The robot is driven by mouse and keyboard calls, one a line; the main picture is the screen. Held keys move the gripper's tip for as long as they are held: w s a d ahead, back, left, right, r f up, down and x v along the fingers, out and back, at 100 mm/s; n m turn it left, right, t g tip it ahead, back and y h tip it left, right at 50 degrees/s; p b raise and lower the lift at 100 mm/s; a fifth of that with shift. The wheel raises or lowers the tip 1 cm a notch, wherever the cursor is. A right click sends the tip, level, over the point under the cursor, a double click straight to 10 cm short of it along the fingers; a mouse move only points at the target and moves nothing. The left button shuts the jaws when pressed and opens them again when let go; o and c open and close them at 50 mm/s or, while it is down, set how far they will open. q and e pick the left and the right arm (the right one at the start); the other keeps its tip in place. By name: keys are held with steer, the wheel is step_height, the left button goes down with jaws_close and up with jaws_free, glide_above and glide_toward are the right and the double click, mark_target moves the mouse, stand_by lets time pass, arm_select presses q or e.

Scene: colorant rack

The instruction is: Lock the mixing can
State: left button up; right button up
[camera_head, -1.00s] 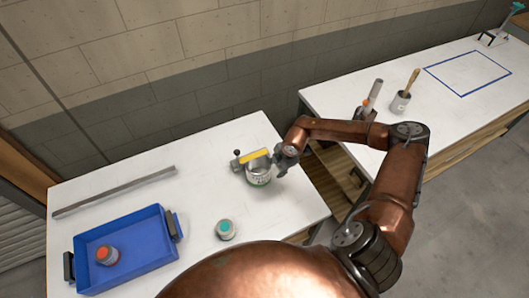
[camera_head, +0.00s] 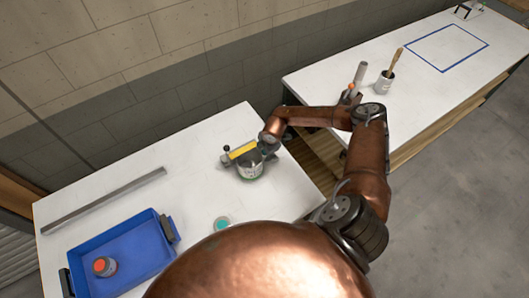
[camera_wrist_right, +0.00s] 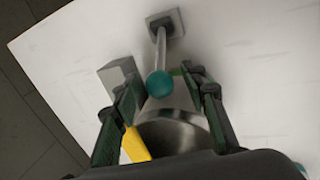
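The mixing can (camera_head: 250,170) is a grey metal can with a pale label, standing on the left white table. A yellow bar (camera_head: 242,150) lies by its rim, with a dark knob (camera_head: 227,149) at its left. My right gripper (camera_head: 265,148) is at the can's far right side. In the right wrist view, the fingers of my right gripper (camera_wrist_right: 163,98) are apart, with a teal ball on a rod (camera_wrist_right: 159,84) between them. The can's open mouth (camera_wrist_right: 172,137) and the yellow bar (camera_wrist_right: 134,146) are close below. Finger contact cannot be told. My left gripper is not in view.
A blue tray (camera_head: 158,262) holds a jar with a red-orange lid (camera_head: 104,267). A teal-lidded jar (camera_head: 221,223) stands partly hidden by my body. A grey bar (camera_head: 105,200) lies on the table. A brush pot (camera_head: 384,82) stands on the right table, across a gap.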

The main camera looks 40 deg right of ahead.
steer(key=shift+w+f, duration=0.1)
steer(key=c, duration=0.7)
jaws_close()
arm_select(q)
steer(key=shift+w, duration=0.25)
